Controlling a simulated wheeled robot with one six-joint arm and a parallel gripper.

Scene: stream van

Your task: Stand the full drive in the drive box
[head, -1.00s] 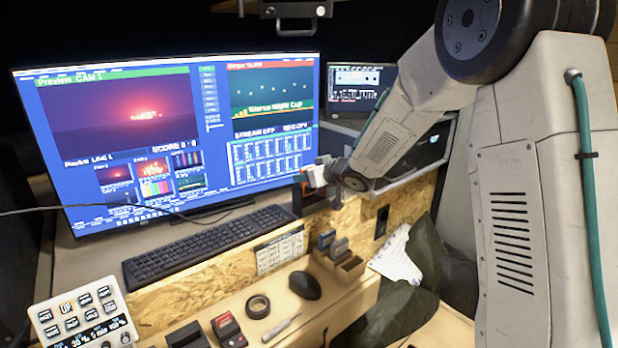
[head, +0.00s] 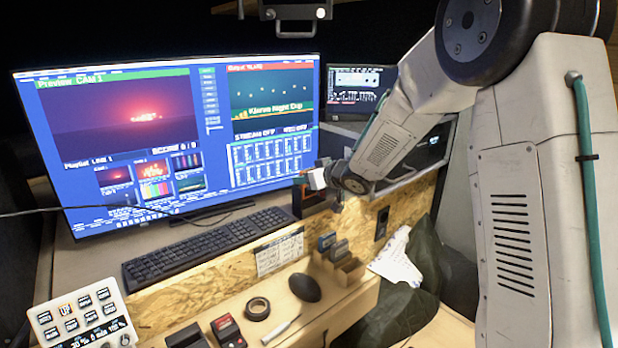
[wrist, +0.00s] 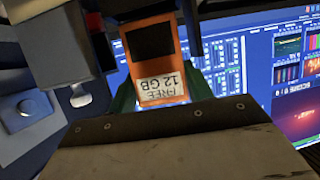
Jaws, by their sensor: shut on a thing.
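An orange drive (wrist: 152,55) with a dark square and a white label that reads upside down "FREE 12 GB" is between my gripper's green-edged fingers in the wrist view. My gripper (head: 322,188) appears shut on it, though the fingertips are partly hidden. In the head view the gripper is above the back ledge, right of the big monitor, and an orange edge shows beside it. The drive box (head: 350,273) is a small wooden box on the lower front ledge, below the gripper. Grey and bluish drives (head: 340,249) stand at its left side.
A dark unit (head: 312,203) stands right under the gripper. The large monitor (head: 170,140) and keyboard (head: 205,245) are to the left. A black mouse (head: 305,288), tape roll (head: 257,309) and pen-like tool (head: 281,329) lie left of the box. Crumpled paper (head: 396,258) is to its right.

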